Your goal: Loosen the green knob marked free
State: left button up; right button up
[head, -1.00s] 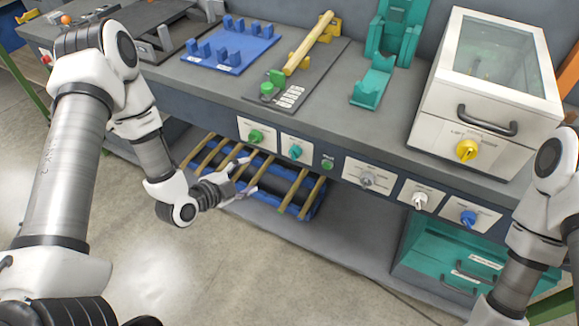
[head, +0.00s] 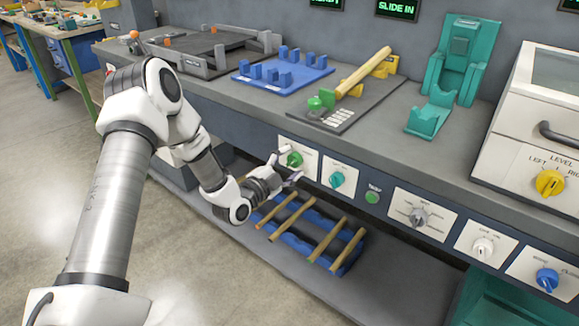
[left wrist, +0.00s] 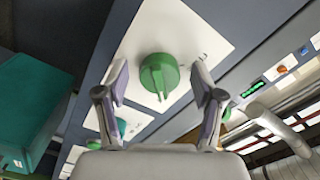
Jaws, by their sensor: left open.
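The green knob (head: 294,159) sits on a white plate on the front panel of the bench, at its left end. In the left wrist view the knob (left wrist: 159,76) is large, with its grip bar pointing down the picture; the plate's print is too small to read. My left gripper (head: 286,171) is open in front of the plate. In the left wrist view its two fingers (left wrist: 159,84) stand on either side of the knob, with gaps between them and it. No contact shows. My right gripper is out of view.
A teal knob (head: 337,179) and a green button (head: 372,197) are to the right on the same panel. A blue rack (head: 349,258) with wooden rods lies on the shelf below. A wooden rod (head: 364,72) rests in a fixture on the bench top.

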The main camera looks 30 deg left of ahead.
pick_arm(q)
jog(key=c, duration=1.1)
jog(key=shift+c, duration=0.2)
jog(key=shift+n, duration=0.3)
jog(key=n, duration=0.3)
jog(key=shift+d, duration=0.1)
jog(key=n+b, duration=0.1)
jog(key=n, duration=0.4)
jog(key=shift+f, duration=0.1)
jog(key=n+b, duration=0.1)
jog(key=n, duration=0.3)
jog(key=shift+d+n, duration=0.15)
jog(key=shift+n, duration=0.15)
jog(key=n+b, duration=0.1)
jog(key=n, duration=0.3)
jog(key=shift+n, duration=0.3)
